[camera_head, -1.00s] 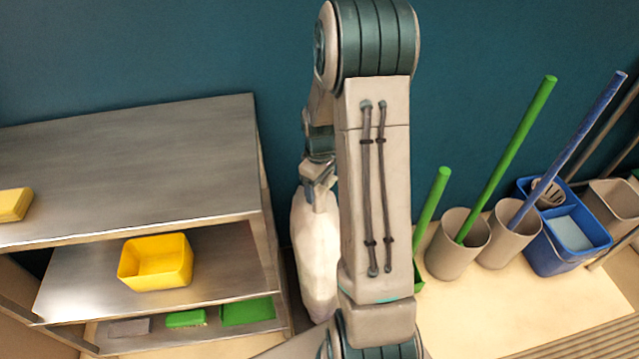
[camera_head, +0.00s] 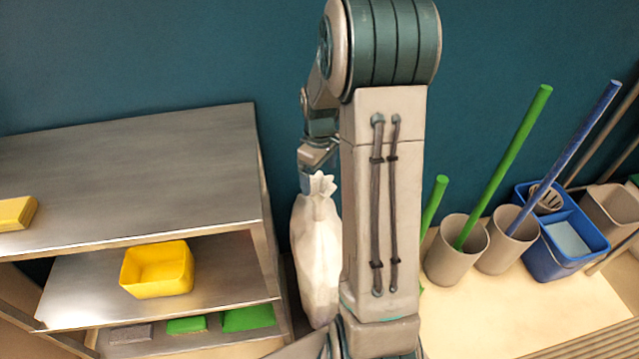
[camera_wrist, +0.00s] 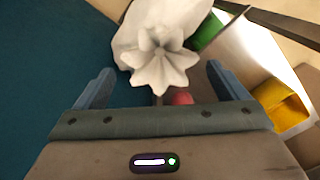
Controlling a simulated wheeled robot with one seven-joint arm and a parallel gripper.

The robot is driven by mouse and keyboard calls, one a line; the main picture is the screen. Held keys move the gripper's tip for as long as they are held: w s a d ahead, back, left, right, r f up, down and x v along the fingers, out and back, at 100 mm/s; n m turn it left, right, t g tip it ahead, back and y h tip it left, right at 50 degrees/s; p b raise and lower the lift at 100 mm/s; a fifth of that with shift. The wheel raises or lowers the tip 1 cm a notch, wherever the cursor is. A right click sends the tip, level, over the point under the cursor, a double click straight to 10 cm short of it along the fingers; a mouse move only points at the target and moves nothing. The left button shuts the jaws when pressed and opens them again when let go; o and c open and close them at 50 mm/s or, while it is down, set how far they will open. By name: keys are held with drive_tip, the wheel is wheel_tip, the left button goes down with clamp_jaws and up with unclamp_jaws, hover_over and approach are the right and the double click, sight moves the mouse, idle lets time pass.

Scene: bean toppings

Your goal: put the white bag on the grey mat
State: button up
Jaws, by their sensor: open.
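The white bag (camera_head: 316,255) stands upright between the metal shelf unit and my arm, with its gathered top tuft showing. My arm hides part of its right side. My gripper (camera_head: 314,168) is just above and behind the tuft. In the wrist view, my gripper (camera_wrist: 159,78) is open, its two blue-grey fingers spread wide. The white bag's tuft (camera_wrist: 160,65) lies ahead between them, with no finger closed on it. I cannot make out a grey mat with certainty.
The metal shelf unit (camera_head: 120,165) at left holds a yellow bin (camera_head: 157,270) and a yellow block (camera_head: 15,213). Green and grey items lie on its bottom shelf. At right stand grey pots (camera_head: 457,250) with green and blue poles and a blue bucket (camera_head: 567,248). A wall is behind.

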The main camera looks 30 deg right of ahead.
wheel_tip(320, 180, up, 4)
drive_tip(key=shift+a+r, duration=0.1)
drive_tip(key=shift+r, duration=0.1)
drive_tip(key=s+a+r+m+t, duration=0.1)
drive_tip(key=s+a+r+m, duration=0.2)
drive_tip(key=s+a, duration=0.3)
drive_tip(key=s+a+r+m, duration=0.3)
drive_tip(key=s+a+r, duration=0.2)
drive_tip(key=s, duration=0.7)
drive_tip(key=shift+s+a+t, duration=0.4)
drive_tip(key=shift+a, duration=0.55)
drive_tip(key=shift+r+p, duration=0.1)
drive_tip(key=shift+p, duration=0.25)
